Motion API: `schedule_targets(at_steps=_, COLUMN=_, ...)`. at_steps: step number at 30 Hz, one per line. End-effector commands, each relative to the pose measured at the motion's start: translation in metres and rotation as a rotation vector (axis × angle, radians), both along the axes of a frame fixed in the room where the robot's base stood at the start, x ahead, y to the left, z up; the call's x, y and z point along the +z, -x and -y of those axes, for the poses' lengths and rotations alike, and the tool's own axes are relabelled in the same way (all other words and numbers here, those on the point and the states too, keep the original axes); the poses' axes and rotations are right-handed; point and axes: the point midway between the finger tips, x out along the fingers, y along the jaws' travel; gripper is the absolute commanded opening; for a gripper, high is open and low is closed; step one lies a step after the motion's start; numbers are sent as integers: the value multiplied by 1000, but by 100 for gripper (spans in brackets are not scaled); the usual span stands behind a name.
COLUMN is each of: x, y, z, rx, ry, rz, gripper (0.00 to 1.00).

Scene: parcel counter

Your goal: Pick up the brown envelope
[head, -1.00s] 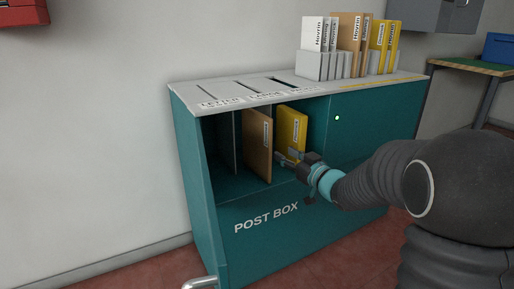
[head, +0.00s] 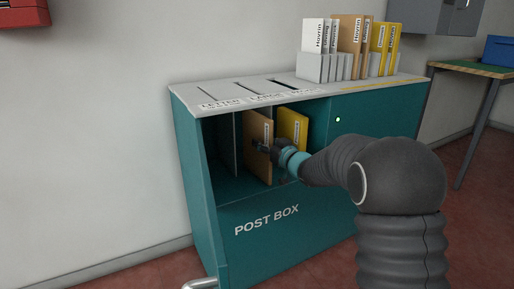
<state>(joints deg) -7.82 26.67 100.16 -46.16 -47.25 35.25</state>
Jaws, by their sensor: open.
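A brown envelope (head: 256,132) with a white label stands upright in the middle compartment of the teal post box. My gripper (head: 264,149) is open at the envelope's front edge, in front of its lower half. One finger shows against the brown face; I cannot tell whether the fingers straddle the envelope or touch it. The gripper covers a small part of the envelope. More brown envelopes (head: 347,32) stand in the rack on top of the box.
A yellow envelope (head: 292,125) stands in the compartment to the right, close to my gripper. Thin dividers (head: 237,135) separate the compartments; the left one looks empty. The post box (head: 345,115) has a slotted top (head: 225,90) and a rack (head: 312,66) holding several white, brown and yellow envelopes.

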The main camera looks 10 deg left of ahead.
Motion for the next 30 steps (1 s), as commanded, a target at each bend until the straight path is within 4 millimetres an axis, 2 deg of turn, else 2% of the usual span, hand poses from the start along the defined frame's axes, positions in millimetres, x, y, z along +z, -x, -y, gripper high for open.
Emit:
schedule_targets(at_steps=4, x=0, y=-10, z=-8, rx=-1, ry=0, rz=0, gripper=45)
schedule_targets(at_steps=11, x=0, y=-11, z=-9, rx=-1, ry=0, rz=0, gripper=45)
schedule_targets(at_steps=12, x=0, y=-11, z=-9, rx=-1, ry=0, rz=0, gripper=42)
schedule_targets(at_steps=17, x=0, y=-11, z=-9, rx=-1, ry=0, rz=0, gripper=2)
schedule_targets(at_steps=18, x=0, y=-11, z=-9, rx=-1, ry=0, rz=0, gripper=0)
schedule_targets(at_steps=30, x=3, y=-11, z=-9, rx=-1, ry=-1, rz=1, gripper=0)
